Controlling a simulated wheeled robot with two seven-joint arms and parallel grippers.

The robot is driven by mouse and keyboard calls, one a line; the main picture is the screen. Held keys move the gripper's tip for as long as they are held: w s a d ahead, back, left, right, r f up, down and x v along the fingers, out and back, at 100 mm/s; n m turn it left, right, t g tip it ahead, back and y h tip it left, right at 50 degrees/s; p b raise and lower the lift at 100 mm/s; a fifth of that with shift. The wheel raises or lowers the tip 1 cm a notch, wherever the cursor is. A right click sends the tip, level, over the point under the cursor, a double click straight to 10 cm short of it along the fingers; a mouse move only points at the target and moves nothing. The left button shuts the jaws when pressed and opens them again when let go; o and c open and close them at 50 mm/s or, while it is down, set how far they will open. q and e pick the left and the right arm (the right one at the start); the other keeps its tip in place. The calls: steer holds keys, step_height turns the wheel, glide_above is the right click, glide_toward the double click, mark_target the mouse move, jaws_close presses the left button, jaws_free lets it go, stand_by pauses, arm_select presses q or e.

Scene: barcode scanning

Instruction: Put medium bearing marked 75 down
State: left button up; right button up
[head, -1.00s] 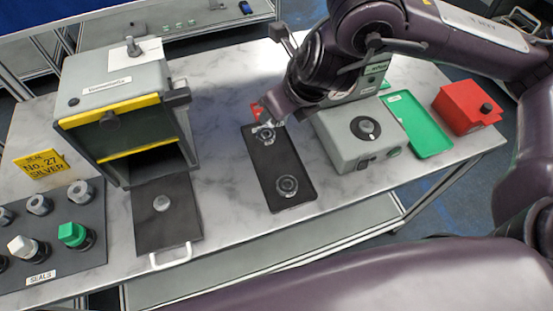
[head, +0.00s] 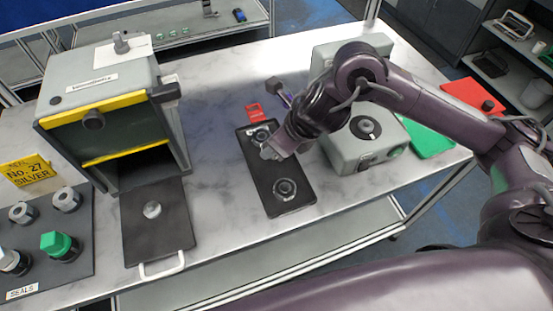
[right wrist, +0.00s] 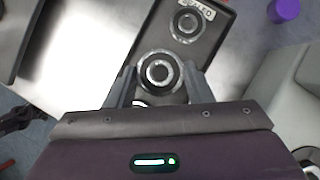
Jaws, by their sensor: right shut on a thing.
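My right gripper (head: 271,153) is over the middle of a long black tray (head: 268,170). In the right wrist view its fingers (right wrist: 160,80) are shut on a ring-shaped metal bearing (right wrist: 158,70); no number is readable on it. I cannot tell whether this bearing touches the tray. A second bearing (head: 260,133) sits at the tray's far end and also shows in the wrist view (right wrist: 187,22). A third bearing (head: 284,190) lies at the near end, mostly hidden by the gripper in the wrist view. My left gripper is not in view.
A grey box (head: 362,145) with a dial stands close right of the tray. A grey cabinet (head: 110,80) with yellow edges and a seals board (head: 75,270) are left. Marble between is clear.

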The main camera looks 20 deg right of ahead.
mark_target(277, 166)
step_height(277, 166, down, 6)
steer(key=shift+r, duration=0.1)
steer(key=o, duration=1.1)
steer(key=v, duration=1.2)
